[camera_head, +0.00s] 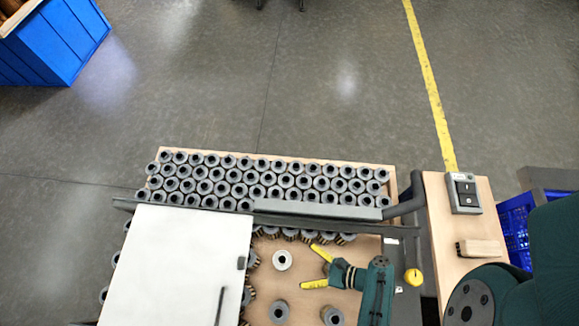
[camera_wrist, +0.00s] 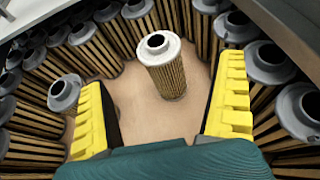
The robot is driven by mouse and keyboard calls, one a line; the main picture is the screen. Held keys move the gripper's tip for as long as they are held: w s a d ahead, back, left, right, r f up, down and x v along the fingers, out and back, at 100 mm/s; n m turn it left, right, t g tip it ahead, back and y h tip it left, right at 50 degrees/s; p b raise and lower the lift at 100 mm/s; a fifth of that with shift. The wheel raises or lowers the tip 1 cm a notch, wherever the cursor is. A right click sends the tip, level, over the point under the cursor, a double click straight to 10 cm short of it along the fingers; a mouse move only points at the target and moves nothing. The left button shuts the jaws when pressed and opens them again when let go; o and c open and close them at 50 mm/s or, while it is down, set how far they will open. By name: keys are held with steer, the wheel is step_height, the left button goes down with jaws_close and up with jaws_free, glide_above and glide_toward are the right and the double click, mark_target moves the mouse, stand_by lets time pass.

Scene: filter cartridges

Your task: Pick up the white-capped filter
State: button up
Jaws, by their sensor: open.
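The white-capped filter (camera_head: 282,260) stands upright on the wooden surface inside the opening, left of my gripper (camera_head: 311,267). In the wrist view the white-capped filter (camera_wrist: 168,76) shows its pale cap with a dark central hole and its tan pleated side. My gripper (camera_wrist: 162,95) has its two yellow fingers spread wide, with nothing between the pads. In the wrist view the filter stands ahead of the fingertips, roughly centred between them and apart from both.
Grey-capped filters crowd around the clear patch; one (camera_wrist: 64,93) stands near the left finger, another (camera_wrist: 298,110) near the right. Two more (camera_head: 279,311) (camera_head: 332,316) stand at the front. A white panel (camera_head: 180,265) covers the left side. A grey bar (camera_head: 318,209) crosses behind.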

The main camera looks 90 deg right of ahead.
mark_target(285, 261)
steer(key=shift+b+x, duration=0.55)
steer(key=shift+x, duration=1.7)
steer(key=shift+a+b+x, duration=0.1)
steer(key=shift+b+x, duration=0.2)
steer(key=shift+x, duration=0.4)
steer(key=shift+a+b+x, duration=0.15)
steer(key=shift+b+x, duration=0.1)
steer(key=shift+x, duration=0.5)
steer(key=shift+r+b+x, duration=0.25)
steer(key=shift+b+x, duration=0.05)
steer(key=shift+x, duration=0.9)
steer(key=shift+w+d, duration=0.1)
